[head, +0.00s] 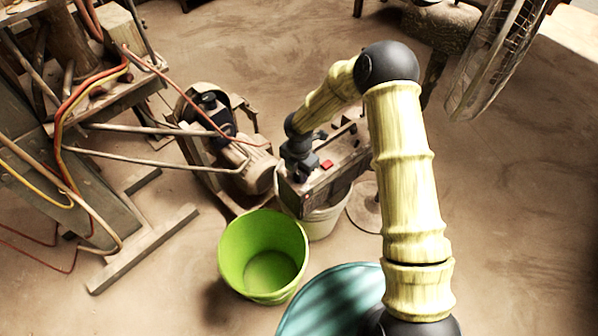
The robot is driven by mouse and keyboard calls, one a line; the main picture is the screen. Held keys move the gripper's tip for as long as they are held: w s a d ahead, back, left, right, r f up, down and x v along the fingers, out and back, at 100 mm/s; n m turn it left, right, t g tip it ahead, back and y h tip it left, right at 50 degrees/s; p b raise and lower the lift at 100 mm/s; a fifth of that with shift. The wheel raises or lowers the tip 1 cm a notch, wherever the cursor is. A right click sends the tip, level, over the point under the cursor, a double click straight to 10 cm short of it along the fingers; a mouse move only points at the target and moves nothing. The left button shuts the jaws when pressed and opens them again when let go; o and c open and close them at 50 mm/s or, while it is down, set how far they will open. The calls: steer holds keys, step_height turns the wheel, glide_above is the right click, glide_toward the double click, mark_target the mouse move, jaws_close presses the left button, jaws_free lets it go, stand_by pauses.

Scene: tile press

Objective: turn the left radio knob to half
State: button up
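The radio (338,182) is a dark, box-shaped unit standing on top of a pale bucket (322,222), right of the picture's middle. A small red part (327,164) shows on it. My gripper (301,172) points down at the radio's left end, very close to it or touching; I cannot tell which. The left knob cannot be made out; it is too small or hidden by my gripper. The fingers are small and dark against the radio, so their opening does not show.
A green bucket (228,257) stands in front of the radio. A motor (247,165) is close on its left, with a metal frame and hoses (66,125) farther left. A fan (497,60) stands at the upper right. Bare floor (510,200) lies to the right.

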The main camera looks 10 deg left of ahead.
steer(key=shift+m, duration=0.3)
steer(key=m+p, duration=0.1)
steer(key=m, duration=0.1)
steer(key=shift+m, duration=0.3)
steer(key=m+p, duration=0.1)
steer(key=m, duration=0.3)
steer(key=shift+s, duration=0.1)
steer(key=m+p, duration=0.1)
steer(key=m, duration=0.6)
steer(key=shift+m+p, duration=0.3)
steer(key=m+p, duration=0.1)
steer(key=m, duration=0.5)
steer(key=shift+a, duration=0.1)
steer(key=m+p, duration=0.1)
steer(key=m, duration=0.5)
